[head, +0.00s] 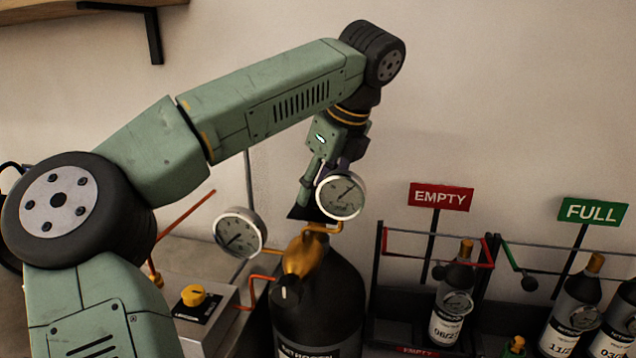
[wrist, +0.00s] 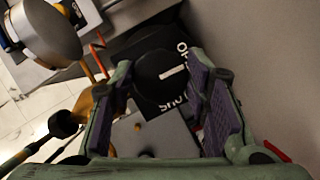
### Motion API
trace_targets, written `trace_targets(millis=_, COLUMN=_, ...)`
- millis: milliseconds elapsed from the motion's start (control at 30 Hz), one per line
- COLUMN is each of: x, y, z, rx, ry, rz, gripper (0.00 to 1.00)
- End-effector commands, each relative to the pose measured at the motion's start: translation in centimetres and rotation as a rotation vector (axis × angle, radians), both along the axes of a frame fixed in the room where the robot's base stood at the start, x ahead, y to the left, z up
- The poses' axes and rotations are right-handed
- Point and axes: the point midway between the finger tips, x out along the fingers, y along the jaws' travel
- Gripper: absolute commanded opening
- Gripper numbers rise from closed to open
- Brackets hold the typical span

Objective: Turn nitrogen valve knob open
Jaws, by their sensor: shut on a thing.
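In the wrist view a round black knob (wrist: 150,82) with a white pointer line sits on a dark plate with white lettering, partly readable as "SHU" and "O". The pointer line lies nearly level in the picture. My gripper (wrist: 160,75) has its two purple-padded fingers on either side of this knob, shut on it. In the head view my gripper (head: 306,198) reaches down behind a round gauge (head: 341,195), above the dark nitrogen cylinder (head: 318,308). The gauge and fingers hide the held knob there. A brass valve body (head: 300,255) tops the cylinder.
A second gauge (head: 239,232) stands left of the cylinder. A yellow knob (head: 193,295) sits on a grey box at left. Racks with bottles stand at right under a red EMPTY sign (head: 441,197) and a green FULL sign (head: 593,211). Thin pipes run close to my gripper.

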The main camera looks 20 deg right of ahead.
Motion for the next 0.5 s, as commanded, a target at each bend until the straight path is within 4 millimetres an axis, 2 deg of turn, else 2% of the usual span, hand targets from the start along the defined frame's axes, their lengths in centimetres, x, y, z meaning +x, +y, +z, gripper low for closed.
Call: trace_targets(millis=500, x=0.02, y=-0.03, z=0.02, rx=-0.001, ry=-0.001, rz=0.037, gripper=0.15)
